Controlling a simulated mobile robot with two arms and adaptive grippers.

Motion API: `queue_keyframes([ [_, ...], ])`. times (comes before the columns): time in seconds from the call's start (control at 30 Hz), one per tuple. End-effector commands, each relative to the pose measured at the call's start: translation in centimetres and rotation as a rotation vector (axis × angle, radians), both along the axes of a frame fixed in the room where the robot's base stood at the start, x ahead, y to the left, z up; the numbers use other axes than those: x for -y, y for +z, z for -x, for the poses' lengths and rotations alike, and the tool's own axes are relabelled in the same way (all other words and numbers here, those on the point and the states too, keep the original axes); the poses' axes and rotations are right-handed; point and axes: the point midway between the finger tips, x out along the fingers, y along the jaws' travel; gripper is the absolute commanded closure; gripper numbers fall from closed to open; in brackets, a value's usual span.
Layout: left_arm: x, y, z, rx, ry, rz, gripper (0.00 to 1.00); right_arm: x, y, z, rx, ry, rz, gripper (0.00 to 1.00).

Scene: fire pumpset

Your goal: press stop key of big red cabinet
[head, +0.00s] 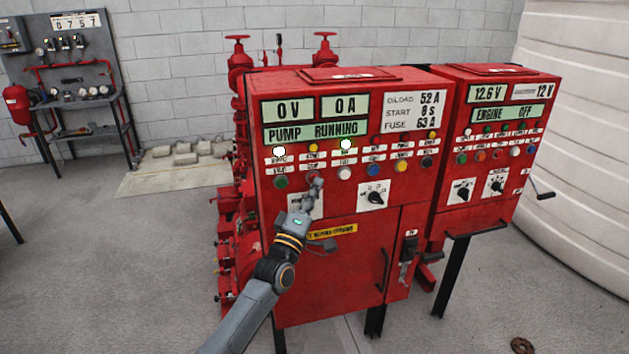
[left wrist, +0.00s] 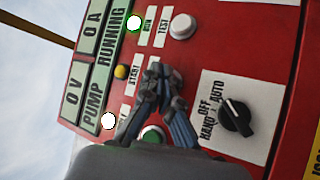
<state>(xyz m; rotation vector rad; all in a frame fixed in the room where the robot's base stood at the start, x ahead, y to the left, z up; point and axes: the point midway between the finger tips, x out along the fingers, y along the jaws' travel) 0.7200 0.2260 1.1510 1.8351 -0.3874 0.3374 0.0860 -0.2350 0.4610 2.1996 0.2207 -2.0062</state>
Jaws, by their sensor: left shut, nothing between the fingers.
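The big red cabinet (head: 330,240) stands in the middle of the head view. Its panel has a row of buttons: a green button (head: 281,182) at left, then my left gripper (head: 316,183), then a white button (head: 344,174). The stop key is not visible; my fingers cover the spot between green and white. In the left wrist view my shut, empty left gripper (left wrist: 158,80) points at this spot, with the green button (left wrist: 152,133) partly behind the fingers and the white button (left wrist: 183,26) above. I cannot tell whether the fingertips touch the panel. My right gripper is out of view.
The cabinet display (head: 315,131) reads PUMP RUNNING, 0 V and 0 A. A black rotary switch (left wrist: 236,118) sits close to the fingers. A second red cabinet (head: 480,170) stands at right. Red piping (head: 238,60) rises behind. Open floor lies at left.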

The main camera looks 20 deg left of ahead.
Motion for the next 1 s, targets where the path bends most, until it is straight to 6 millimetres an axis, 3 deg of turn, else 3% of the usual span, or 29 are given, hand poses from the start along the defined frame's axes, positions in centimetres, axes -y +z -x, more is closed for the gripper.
queue_keyframes([
  [1.0,-0.23,0.10,-0.30,0.000,0.000,0.000,1.00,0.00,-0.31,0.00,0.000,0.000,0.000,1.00],
])
